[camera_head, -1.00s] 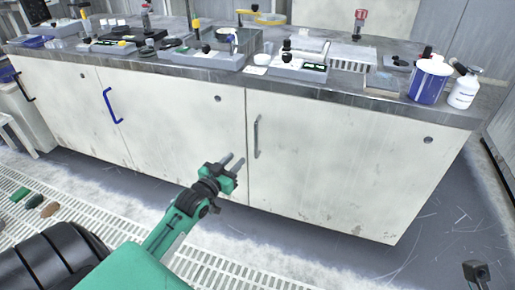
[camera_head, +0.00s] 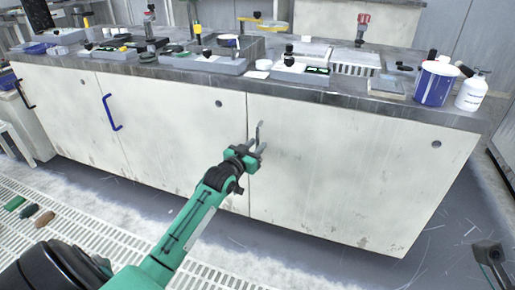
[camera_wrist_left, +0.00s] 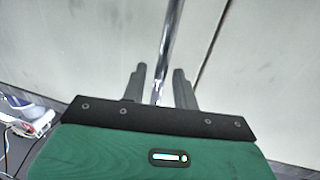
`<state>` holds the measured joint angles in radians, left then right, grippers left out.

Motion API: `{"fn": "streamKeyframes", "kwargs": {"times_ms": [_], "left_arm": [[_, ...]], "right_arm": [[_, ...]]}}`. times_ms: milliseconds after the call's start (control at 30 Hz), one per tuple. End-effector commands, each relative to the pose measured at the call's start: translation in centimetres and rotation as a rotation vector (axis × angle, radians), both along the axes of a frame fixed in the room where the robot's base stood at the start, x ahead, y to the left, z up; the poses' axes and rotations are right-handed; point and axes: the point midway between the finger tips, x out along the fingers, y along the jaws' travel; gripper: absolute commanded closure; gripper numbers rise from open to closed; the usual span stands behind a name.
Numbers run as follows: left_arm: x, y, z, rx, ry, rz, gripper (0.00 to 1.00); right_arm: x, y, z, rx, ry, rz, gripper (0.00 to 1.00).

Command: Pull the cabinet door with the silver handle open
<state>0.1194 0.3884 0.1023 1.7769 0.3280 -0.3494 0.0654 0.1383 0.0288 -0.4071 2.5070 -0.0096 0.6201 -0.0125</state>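The cabinet door (camera_head: 345,180) with the silver handle is shut, on the right of the white cabinet. Its thin upright silver handle (camera_head: 260,130) sits near the door's left edge, its lower part hidden by my gripper. My left gripper (camera_head: 257,147) is at the lower part of the handle. In the left wrist view the silver handle (camera_wrist_left: 168,40) runs down between the two fingers of the gripper (camera_wrist_left: 159,85), with a gap beside it; the fingers are open.
A blue handle (camera_head: 110,112) is on the middle door and a black handle (camera_head: 22,92) at the far left. The worktop (camera_head: 300,90) above holds several instruments, a blue-and-white tub (camera_head: 433,85) and a white bottle (camera_head: 472,92). Floor before the right door is clear.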

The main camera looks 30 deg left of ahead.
Motion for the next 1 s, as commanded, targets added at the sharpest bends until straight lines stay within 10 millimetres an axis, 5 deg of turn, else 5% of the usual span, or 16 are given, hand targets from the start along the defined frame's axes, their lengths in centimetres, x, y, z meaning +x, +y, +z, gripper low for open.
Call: {"fn": "streamKeyframes", "kwargs": {"times_ms": [500,700,1000], "left_arm": [[1.6,0.1,0.0,0.001,0.000,0.000,0.70],[1.6,0.1,0.0,0.001,0.000,0.000,1.00],[1.4,0.0,0.1,0.000,0.000,0.003,1.00]], "right_arm": [[-0.2,0.4,0.2,-0.003,-0.013,0.012,0.64],[-0.2,0.4,0.2,-0.003,-0.013,0.012,0.64],[-0.3,0.3,0.5,-0.001,-0.018,0.013,0.64]]}}
